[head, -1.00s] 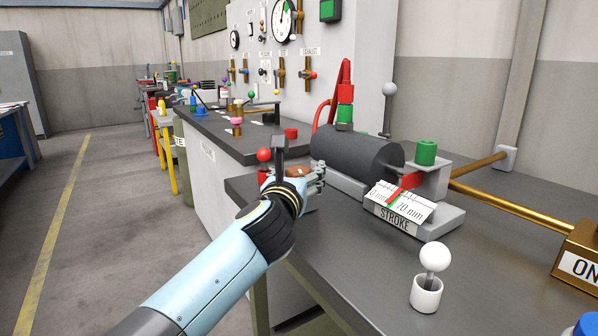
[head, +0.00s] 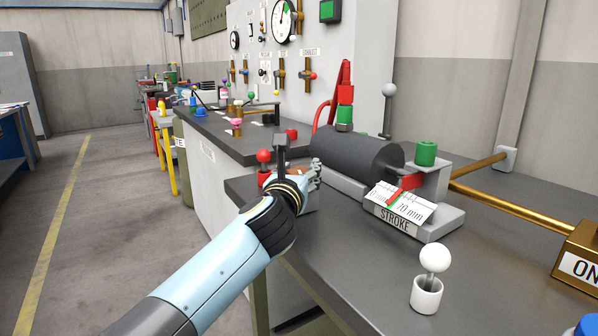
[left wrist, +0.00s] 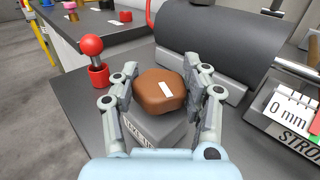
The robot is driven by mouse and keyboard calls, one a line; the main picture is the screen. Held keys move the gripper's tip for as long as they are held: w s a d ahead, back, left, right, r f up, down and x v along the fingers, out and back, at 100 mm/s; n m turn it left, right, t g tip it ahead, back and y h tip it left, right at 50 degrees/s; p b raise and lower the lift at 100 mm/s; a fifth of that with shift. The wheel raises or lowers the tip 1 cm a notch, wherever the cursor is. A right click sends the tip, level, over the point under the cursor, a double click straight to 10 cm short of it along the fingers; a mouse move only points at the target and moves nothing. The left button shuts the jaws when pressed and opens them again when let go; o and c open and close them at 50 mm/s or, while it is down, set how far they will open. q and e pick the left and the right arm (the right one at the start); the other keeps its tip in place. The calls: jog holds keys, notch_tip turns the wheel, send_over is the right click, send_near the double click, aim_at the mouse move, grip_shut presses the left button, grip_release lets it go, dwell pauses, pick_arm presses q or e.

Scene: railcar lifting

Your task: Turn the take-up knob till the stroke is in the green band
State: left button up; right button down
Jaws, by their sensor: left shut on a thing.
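The brown take-up knob (left wrist: 162,91) with a white mark sits on a grey block labelled TAKE-UP. My left gripper (left wrist: 163,82) has a finger on each side of it and is shut on it. In the head view, my left gripper (head: 313,173) partly hides the knob (head: 298,169). The white STROKE scale (head: 410,208) stands to the right of the dark cylinder, with a red pointer (head: 407,182) above it. The scale's green band (head: 394,199) is close to the pointer's lower tip; I cannot tell their exact overlap. My right gripper is not in view.
A red ball-topped pin (left wrist: 92,47) stands in a red holder beside the knob. The dark cylinder (head: 352,150) lies behind it. A white ball-topped pin (head: 434,260) in a white cup stands near the bench's front. The bench between them is clear.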

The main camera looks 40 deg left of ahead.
pick_arm(q)
jog(key=shift+r+m+h+p, duration=0.15)
jog(key=shift+m+h+p, duration=0.15)
jog(key=shift+p, duration=0.2)
jog(key=m+t+h+p, duration=0.1)
jog(key=m+h+p, duration=0.2)
jog(key=h+p, duration=0.2)
jog(key=shift+a, duration=0.1)
jog(key=m+h, duration=0.2)
jog(key=h, duration=0.1)
jog(key=shift+p, duration=0.4)
jog(key=m+h, duration=0.2)
jog(key=h, duration=0.1)
jog(key=shift+f+b, duration=0.3)
jog(key=shift+b, duration=0.1)
jog(key=m+g+h+b, duration=0.1)
jog(key=h, duration=0.1)
jog(key=shift+f+m+h, duration=0.1)
jog(key=shift+m+h, duration=0.3)
jog(key=m+g+h+b, duration=0.2)
jog(key=h+b, duration=0.1)
jog(key=shift+m+g+h+b, duration=0.5)
jog(key=shift+m+h+b, duration=0.15)
jog(key=shift+m+h, duration=0.05)
jog(key=shift+r, duration=0.2)
